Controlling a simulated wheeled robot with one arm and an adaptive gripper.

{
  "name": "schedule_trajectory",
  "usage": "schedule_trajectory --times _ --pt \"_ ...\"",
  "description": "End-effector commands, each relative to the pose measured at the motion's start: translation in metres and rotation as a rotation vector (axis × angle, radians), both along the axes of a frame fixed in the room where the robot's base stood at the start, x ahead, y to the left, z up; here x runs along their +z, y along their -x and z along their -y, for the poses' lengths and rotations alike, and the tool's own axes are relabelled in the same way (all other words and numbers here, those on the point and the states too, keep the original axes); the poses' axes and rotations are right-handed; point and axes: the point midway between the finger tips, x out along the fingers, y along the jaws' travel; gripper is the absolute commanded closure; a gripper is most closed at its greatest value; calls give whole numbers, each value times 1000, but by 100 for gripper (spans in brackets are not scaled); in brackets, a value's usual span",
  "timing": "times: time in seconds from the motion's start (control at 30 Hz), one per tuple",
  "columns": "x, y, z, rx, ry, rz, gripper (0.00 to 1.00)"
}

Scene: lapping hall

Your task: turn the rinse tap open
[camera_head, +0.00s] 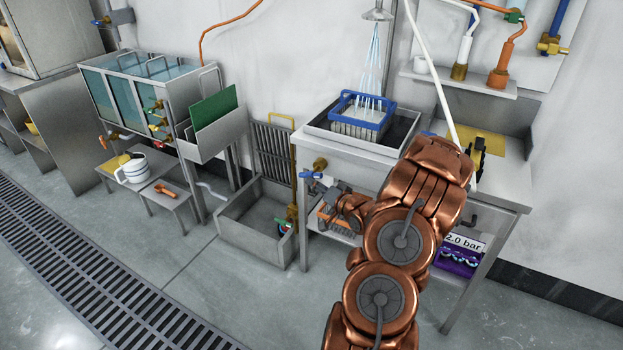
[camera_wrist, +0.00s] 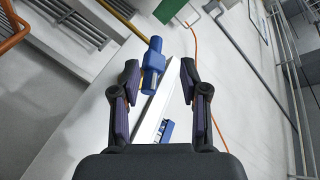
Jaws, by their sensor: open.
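A tap with a blue handle (camera_head: 309,175) and a brass body (camera_head: 320,163) sits at the front left of the sink bench. In the wrist view the blue handle (camera_wrist: 153,64) shows between and just beyond my open fingers, nearer the left one. My gripper (camera_wrist: 159,72) is open, with no visible contact on the handle. In the head view my gripper (camera_head: 328,184) is small and partly hidden by my copper wrist, close beside the tap. Water streams from the shower head (camera_head: 378,13) into a blue basket (camera_head: 346,98) in the sink.
A low table (camera_head: 150,172) holds a white jug (camera_head: 132,171). A floor grate (camera_head: 85,270) runs at lower left. The floor between is clear.

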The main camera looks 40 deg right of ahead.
Motion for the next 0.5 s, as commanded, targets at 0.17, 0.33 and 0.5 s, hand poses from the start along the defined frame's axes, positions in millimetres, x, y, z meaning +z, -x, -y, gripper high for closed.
schedule_trajectory --times 0.17,0.33,0.5 --pt "-5 18 12 -20 -60 104 56" --pt "-5 23 15 -23 -80 145 56" --pt "-4 13 16 -20 -81 148 56"
